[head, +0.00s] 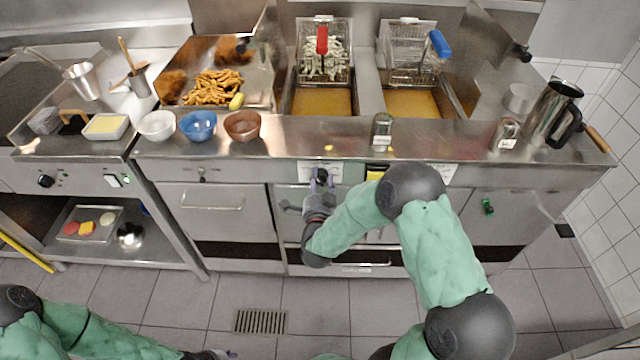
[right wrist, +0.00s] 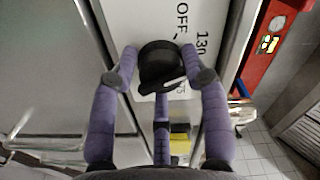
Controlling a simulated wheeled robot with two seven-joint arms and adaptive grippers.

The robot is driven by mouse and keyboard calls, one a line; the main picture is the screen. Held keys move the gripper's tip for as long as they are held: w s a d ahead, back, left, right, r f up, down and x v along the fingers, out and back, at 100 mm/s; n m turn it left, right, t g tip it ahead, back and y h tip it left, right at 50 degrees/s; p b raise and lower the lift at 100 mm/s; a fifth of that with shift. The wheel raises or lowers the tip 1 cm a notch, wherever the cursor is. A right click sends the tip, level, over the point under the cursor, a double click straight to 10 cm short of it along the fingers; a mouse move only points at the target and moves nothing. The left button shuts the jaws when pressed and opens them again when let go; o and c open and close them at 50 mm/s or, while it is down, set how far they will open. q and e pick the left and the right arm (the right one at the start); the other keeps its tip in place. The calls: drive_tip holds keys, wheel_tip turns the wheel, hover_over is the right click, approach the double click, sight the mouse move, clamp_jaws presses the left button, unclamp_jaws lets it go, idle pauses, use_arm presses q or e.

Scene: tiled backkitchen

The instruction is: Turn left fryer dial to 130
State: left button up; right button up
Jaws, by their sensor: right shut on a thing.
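The left fryer dial is a black round knob (right wrist: 160,64) on a white label plate (right wrist: 150,22) in the right wrist view. "OFF" is printed above it there and "130" at its upper right; I cannot tell exactly where its pointer aims. In the head view the dial (head: 322,174) is on the front panel below the left fryer (head: 322,103). My right gripper (right wrist: 160,60) is shut on the dial, one finger on each side; it also shows in the head view (head: 320,182). My left gripper (head: 222,354) is barely visible at the bottom edge, its fingers unclear.
The left fryer has a red-handled basket (head: 322,70), the right a blue-handled one (head: 412,65). A shaker (head: 381,131) and bowls, including a blue one (head: 198,125), stand near the counter's front edge. A drawer handle (head: 212,206) projects left of the right gripper.

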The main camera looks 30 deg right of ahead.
drive_tip(key=shift+w+a+m, duration=0.1)
drive_tip(key=shift+a+m, duration=0.05)
drive_tip(key=shift+m, duration=0.35)
drive_tip(key=o, duration=1.1)
drive_tip(key=shift+w, duration=0.1)
drive_tip(key=shift+o, duration=0.2)
drive_tip(key=v, duration=1.2)
